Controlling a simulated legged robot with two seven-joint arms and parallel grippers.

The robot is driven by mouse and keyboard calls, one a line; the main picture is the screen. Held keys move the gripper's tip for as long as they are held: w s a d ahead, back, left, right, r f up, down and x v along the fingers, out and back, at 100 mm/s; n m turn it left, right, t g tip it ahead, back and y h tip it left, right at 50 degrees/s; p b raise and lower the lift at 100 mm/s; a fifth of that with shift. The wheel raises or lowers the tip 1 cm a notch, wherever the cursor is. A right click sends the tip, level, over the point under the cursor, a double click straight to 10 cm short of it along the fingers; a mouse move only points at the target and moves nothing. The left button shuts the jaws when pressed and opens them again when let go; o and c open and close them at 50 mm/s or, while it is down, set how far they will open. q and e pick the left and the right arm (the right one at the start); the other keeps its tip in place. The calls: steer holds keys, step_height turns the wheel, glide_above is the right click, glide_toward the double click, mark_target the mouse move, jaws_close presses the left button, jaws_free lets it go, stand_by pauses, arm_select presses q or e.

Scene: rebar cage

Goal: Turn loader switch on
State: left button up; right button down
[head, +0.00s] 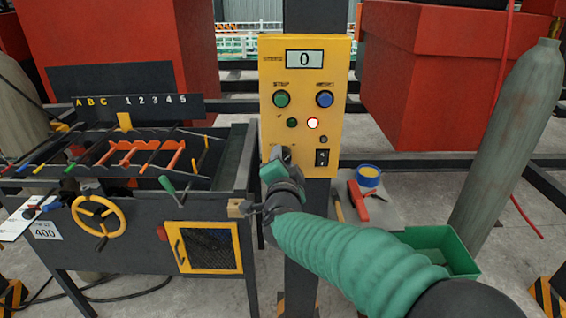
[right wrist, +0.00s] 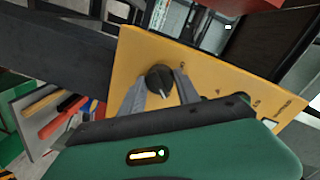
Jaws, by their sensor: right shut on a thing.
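The yellow control panel (head: 340,60) stands on a dark post, with a display reading 0, a green button, a blue button and a lit round lamp (head: 312,123). A black rotary switch knob (right wrist: 160,78) with a pale pointer line is on the panel; in the head view my gripper mostly hides it. My right gripper (head: 283,154) is at the panel's lower left. In the right wrist view its two grey fingers (right wrist: 158,88) lie on either side of the knob, shut on it. My left gripper is not in view.
A black rocker switch (head: 322,157) sits right of my gripper. A machine with a yellow handwheel (head: 98,217) and colored levers stands left. A green bin (head: 440,248), a blue-and-yellow roll (head: 368,176) and a grey cylinder (head: 508,135) are right.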

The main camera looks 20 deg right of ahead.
steer(key=shift+a+f, duration=0.15)
steer(key=shift+f, duration=0.2)
steer(key=c, duration=1.2)
jaws_free()
steer(key=shift+c, duration=0.2)
steer(key=o, duration=0.4)
steer(key=shift+w, duration=0.25)
steer(key=shift+c, duration=0.2)
steer(key=shift+r, duration=0.1)
steer(key=shift+s+r, duration=0.1)
steer(key=shift+s, duration=0.05)
steer(key=p+v, duration=0.1)
steer(key=v, duration=1.5)
steer(key=shift+s, duration=0.35)
